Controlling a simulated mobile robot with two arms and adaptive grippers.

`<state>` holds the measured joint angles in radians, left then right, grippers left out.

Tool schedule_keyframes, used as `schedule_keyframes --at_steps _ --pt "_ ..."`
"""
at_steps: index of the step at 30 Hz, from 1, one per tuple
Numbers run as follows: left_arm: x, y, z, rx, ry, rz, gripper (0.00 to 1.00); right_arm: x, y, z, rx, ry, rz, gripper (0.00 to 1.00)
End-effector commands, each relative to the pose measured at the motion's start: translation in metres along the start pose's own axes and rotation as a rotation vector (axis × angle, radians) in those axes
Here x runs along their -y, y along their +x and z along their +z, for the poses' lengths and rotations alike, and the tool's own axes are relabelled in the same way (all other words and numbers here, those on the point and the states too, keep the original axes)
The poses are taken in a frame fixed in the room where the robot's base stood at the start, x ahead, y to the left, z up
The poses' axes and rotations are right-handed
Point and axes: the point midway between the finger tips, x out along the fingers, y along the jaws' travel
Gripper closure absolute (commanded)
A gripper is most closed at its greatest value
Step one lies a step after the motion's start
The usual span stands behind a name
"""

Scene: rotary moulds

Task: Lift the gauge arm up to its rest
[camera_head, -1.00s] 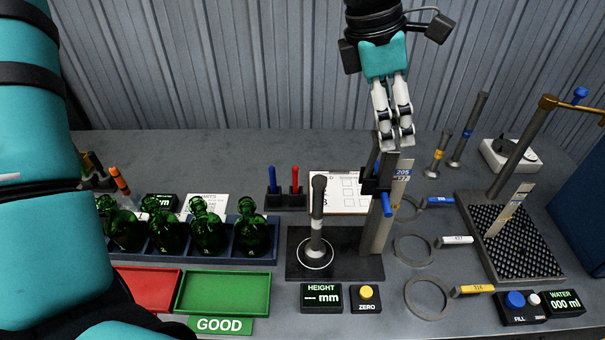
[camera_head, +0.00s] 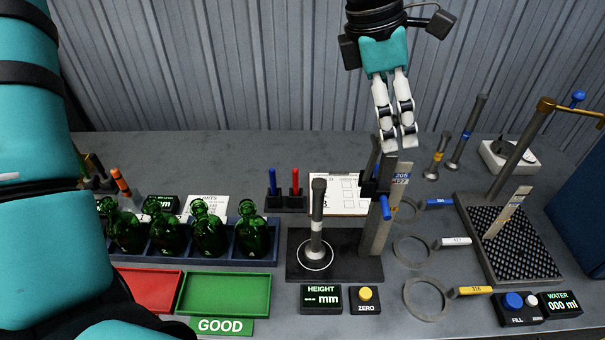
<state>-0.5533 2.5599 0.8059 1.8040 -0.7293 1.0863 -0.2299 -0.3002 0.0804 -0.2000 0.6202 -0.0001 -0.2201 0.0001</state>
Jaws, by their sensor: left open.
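The height gauge stands at the middle of the bench. It has a dark base (camera_head: 350,270) and an upright grey column (camera_head: 378,232). The gauge arm (camera_head: 375,186) is a dark carriage on the column with a blue knob (camera_head: 386,207), and a dark piece of it rises near the column top. My left gripper (camera_head: 398,146) points down from above with its white fingers open. Its fingertips are just above or behind the column top; I cannot tell whether they touch the arm. My right gripper is out of view.
Ring gauges with coloured tags (camera_head: 427,299) lie right of the gauge. Green bottles (camera_head: 207,230) stand in a blue rack at left, behind red and green trays (camera_head: 226,293). A frame with a mesh platform (camera_head: 520,250) stands at right. Red and blue pens (camera_head: 295,183) stand behind.

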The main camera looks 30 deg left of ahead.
Motion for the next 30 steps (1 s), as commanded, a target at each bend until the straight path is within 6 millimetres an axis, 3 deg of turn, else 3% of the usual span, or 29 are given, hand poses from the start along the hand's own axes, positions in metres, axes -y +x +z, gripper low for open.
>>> schedule_keyframes --at_steps 18,30 --pt "0.0 -0.051 0.016 0.001 0.0 0.0 0.12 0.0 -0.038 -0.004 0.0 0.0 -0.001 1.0" --pt "0.0 -0.054 0.017 0.0 0.0 0.0 0.12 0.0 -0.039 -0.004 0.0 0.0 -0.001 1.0"
